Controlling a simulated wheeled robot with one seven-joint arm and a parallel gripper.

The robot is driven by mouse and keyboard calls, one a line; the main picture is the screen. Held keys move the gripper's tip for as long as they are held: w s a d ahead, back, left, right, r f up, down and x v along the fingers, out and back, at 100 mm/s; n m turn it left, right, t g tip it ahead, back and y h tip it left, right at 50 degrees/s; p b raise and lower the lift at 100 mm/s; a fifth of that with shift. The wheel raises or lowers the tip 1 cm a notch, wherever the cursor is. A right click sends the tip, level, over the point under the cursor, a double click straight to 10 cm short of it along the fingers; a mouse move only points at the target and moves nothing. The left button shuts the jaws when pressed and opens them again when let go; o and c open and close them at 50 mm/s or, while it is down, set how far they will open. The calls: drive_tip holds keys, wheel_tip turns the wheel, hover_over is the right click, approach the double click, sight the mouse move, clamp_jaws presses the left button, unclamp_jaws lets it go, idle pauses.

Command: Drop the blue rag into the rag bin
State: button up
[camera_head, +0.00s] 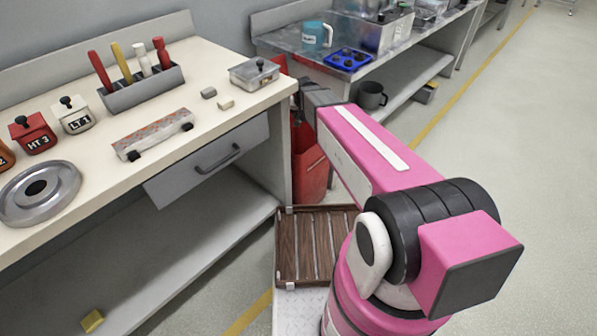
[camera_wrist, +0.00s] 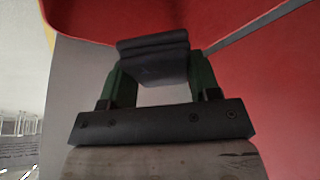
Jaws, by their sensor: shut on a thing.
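My gripper (camera_wrist: 155,75) is shut on a dark, folded, cloth-like thing, which I take to be the blue rag (camera_wrist: 153,52); its colour looks nearly black in this shade. Red walls (camera_wrist: 255,85) fill much of the wrist view around and beyond the rag. In the head view a red bin (camera_head: 312,170) stands on the floor at the workbench's right end, partly hidden by my arm. My gripper is over the bin's area there, but its fingers and the rag are hidden by my wrist. I cannot tell how deep the rag is inside the bin.
A slatted wooden tray (camera_head: 300,265) lies in front of me. A second bench (camera_head: 290,38) stands behind the bin. The floor at right is clear.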

drive_tip(key=shift+a+f, duration=0.25)
drive_tip(key=shift+f, duration=3.1)
drive_tip(key=o, duration=1.1)
drive_tip(key=v, duration=1.1)
